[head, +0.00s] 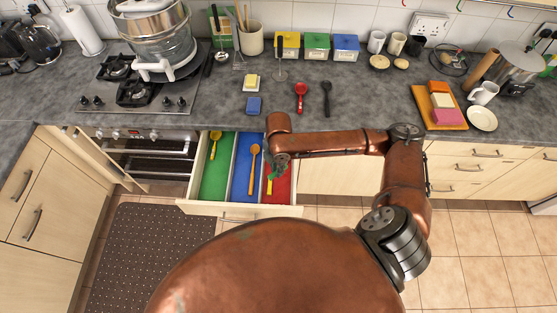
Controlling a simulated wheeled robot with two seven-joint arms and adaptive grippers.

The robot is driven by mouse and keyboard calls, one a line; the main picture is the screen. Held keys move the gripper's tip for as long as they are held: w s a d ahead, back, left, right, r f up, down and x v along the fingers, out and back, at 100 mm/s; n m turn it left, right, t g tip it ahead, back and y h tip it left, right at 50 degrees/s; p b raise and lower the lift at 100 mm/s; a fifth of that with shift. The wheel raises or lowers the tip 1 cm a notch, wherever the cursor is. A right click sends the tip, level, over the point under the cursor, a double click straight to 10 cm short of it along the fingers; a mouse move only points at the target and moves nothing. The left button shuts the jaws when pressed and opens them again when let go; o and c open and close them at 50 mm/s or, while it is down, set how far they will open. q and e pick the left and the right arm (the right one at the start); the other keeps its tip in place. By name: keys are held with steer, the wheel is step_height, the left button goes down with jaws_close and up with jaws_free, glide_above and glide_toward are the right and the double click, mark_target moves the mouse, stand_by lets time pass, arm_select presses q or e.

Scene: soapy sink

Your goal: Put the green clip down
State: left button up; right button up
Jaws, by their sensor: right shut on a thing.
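A small green clip (272,174) shows at the tips of my right gripper (279,162). The gripper is shut on it, above the red compartment (284,188) of the open drawer. The clip is partly hidden by the gripper, and I cannot tell whether it touches the drawer floor. The drawer (235,212) also has a green compartment (211,183) on the left and a blue one (241,182) in the middle. My left gripper is not in view.
A yellow spoon (214,144) lies in the green compartment, a wooden spoon (253,165) in the blue one. A yellow item (269,187) lies in the red one. On the counter above are a red spoon (301,96), a black spoon (326,98) and a blue sponge (254,105).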

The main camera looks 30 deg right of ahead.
mark_target(284, 188)
steer(key=f+n, duration=0.1)
steer(key=n, duration=0.1)
steer(key=d+f+n, duration=0.1)
steer(key=n, duration=0.1)
steer(key=f+n+p, duration=0.1)
steer(key=n, duration=0.1)
steer(key=shift+s+d+f, duration=0.15)
steer(key=shift+s+d, duration=0.15)
steer(key=shift+d, duration=0.05)
steer(key=f+n, duration=0.1)
steer(key=f, duration=0.3)
steer(key=f+n, duration=0.1)
steer(key=f, duration=0.3)
steer(key=d+f+n, duration=0.1)
steer(key=f, duration=0.2)
steer(key=shift+s+f, duration=0.15)
steer(key=shift+f, duration=0.25)
steer(key=shift+f, duration=0.15)
steer(key=o, duration=0.5)
steer(key=shift+c, duration=0.2)
step_height(284, 188, up, 12)
steer(key=shift+r+p, duration=0.2)
steer(key=shift+p, duration=0.15)
